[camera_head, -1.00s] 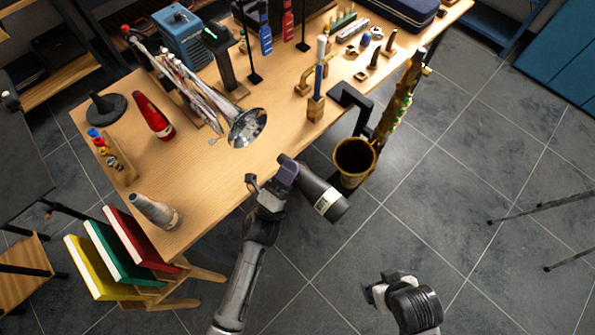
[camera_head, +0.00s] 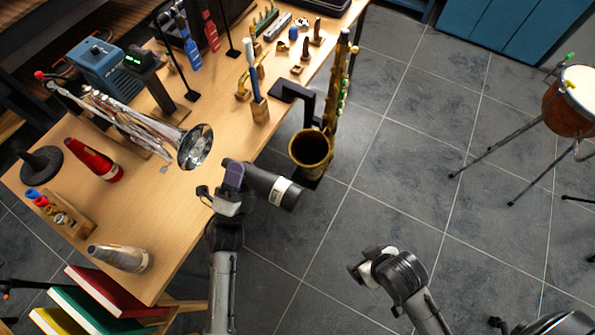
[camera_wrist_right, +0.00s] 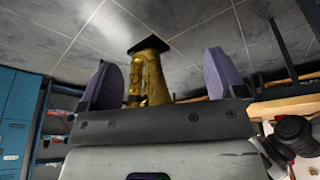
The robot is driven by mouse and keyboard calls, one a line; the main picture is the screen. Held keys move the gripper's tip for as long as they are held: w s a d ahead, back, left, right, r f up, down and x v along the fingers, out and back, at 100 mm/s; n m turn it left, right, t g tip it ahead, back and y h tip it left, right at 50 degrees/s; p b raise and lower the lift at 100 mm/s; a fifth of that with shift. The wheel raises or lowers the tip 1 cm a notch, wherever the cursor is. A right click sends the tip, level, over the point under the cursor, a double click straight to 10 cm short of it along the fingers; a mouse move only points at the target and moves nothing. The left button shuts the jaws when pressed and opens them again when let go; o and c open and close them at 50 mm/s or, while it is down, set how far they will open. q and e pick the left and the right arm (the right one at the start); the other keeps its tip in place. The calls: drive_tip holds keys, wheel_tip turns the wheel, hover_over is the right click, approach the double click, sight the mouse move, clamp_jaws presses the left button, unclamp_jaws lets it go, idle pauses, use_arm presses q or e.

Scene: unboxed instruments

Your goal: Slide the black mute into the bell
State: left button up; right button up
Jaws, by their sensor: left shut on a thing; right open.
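The black mute (camera_head: 262,183), a dark cylinder with a pale label band, is held in the air off the table's front edge. My left gripper (camera_head: 233,176) is shut on its left end; the other end points right and slightly down. The saxophone's gold bell (camera_head: 310,149) opens upward just above and right of the mute, apart from it. The trumpet's silver bell (camera_head: 195,147) is to the mute's upper left. My right gripper (camera_head: 364,268) is empty at the lower right; its purple fingers are wide apart in the right wrist view (camera_wrist_right: 160,78), with gold brass beyond.
The wooden table (camera_head: 190,205) carries a red cone mute (camera_head: 95,160), a grey cone mute (camera_head: 120,258) and a blue box (camera_head: 98,62). Books (camera_head: 95,310) stand at its front left. A drum (camera_head: 572,100) on thin legs stands right. The floor between is open.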

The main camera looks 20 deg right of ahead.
use_arm(q)
drive_tip(key=shift+d, duration=0.1)
use_arm(e)
drive_tip(key=m+t+y, duration=1)
drive_tip(key=m+y, duration=0.1)
approach(299, 201)
drive_tip(key=x, duration=0.3)
drive_tip(key=m, duration=0.1)
drive_tip(key=shift+x, duration=3.75)
